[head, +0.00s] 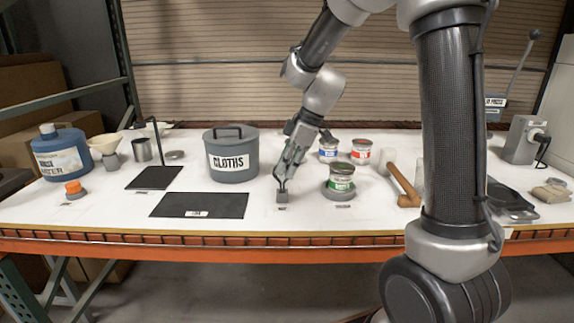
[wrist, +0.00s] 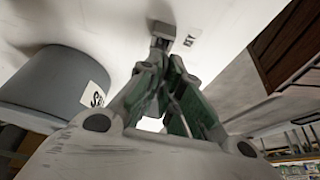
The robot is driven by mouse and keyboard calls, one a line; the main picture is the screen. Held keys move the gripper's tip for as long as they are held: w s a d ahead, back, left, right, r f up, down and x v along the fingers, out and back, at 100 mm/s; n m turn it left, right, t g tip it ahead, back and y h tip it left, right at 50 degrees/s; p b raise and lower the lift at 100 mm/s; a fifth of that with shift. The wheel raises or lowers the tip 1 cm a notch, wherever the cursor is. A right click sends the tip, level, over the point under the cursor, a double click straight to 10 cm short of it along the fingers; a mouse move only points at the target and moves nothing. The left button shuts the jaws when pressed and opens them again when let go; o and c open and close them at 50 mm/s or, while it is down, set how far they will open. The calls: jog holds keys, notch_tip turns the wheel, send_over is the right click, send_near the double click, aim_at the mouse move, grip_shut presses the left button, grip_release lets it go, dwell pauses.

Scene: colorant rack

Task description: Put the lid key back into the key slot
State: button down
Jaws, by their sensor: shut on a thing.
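My gripper (head: 283,180) points down over the front middle of the white table and is shut. A small grey block, which looks like the key slot (head: 282,197), stands right under its fingertips. In the wrist view the fingers of my gripper (wrist: 163,66) close together just short of the grey block (wrist: 160,33), with a small label beside it. The lid key is mostly hidden between the fingers. I cannot tell whether its lower end is in the slot or just above it.
A grey CLOTHS bin (head: 232,162) stands close on the left, with a black mat (head: 199,205) in front of it. A green-labelled can (head: 341,178) on a round grey base stands close on the right. A mallet (head: 404,186) lies beyond it.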

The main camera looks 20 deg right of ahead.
jog(key=shift+f, duration=0.85)
jog(key=c, duration=1.5)
grip_release()
